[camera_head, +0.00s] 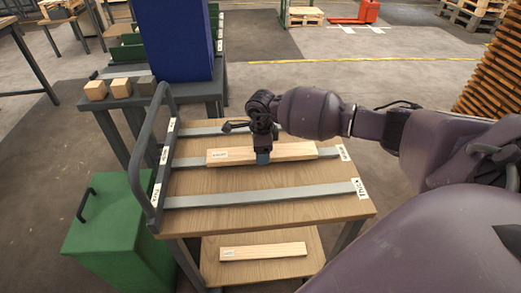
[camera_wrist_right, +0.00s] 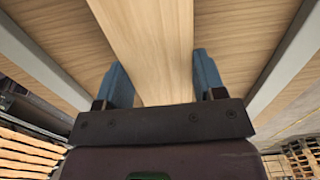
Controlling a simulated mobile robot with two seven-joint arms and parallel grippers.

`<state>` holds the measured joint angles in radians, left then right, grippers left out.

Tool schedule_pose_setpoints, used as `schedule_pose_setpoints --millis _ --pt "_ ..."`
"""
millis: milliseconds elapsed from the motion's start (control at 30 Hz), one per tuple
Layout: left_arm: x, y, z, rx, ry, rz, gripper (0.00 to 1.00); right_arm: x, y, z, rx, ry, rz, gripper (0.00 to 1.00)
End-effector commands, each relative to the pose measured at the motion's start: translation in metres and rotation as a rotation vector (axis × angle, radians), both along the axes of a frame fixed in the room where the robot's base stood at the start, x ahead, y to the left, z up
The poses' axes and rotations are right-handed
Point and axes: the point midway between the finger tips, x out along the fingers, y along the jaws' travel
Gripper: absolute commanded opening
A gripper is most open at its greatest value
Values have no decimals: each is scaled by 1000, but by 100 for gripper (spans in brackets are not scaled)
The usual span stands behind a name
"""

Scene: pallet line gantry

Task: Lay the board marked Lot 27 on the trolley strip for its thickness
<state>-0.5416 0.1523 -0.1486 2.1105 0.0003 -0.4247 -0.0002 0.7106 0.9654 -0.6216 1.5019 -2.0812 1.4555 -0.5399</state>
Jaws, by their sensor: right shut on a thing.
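A pale wooden board (camera_head: 290,152) with a small white label near its left end lies along the middle grey strip (camera_head: 188,162) of the trolley (camera_head: 270,211); whether it touches the strip I cannot tell. My right gripper (camera_head: 263,158) comes from above and is shut on this board near its middle. In the right wrist view the board (camera_wrist_right: 150,45) runs between the two blue fingers of the gripper (camera_wrist_right: 163,80). A second labelled board (camera_head: 270,251) lies on the lower shelf. The label writing is too small to read. My left gripper is out of view.
A front strip (camera_head: 260,195) and a back strip (camera_head: 205,132) are bare, with white end tags. A grey handle rail (camera_head: 140,165) rises at the trolley's left. A green bin (camera_head: 115,235) and a bench with wooden blocks (camera_head: 96,90) and a blue column (camera_head: 175,40) stand left.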

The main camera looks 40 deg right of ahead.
Motion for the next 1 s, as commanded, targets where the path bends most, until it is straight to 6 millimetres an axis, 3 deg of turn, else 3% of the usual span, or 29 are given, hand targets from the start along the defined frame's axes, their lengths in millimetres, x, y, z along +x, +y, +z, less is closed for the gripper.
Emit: schedule_pose_setpoints --millis 300,333,500,767,1000 --pt "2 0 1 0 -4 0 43 1 0 -2 0 -2 0 30" --pt "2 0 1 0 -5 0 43 1 0 -1 0 -2 0 66" --pt "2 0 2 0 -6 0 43 1 0 -1 0 -2 0 89" --pt "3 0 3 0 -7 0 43 1 0 0 1 -3 0 89" --pt "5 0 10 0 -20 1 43 2 0 27 0 -8 0 89"
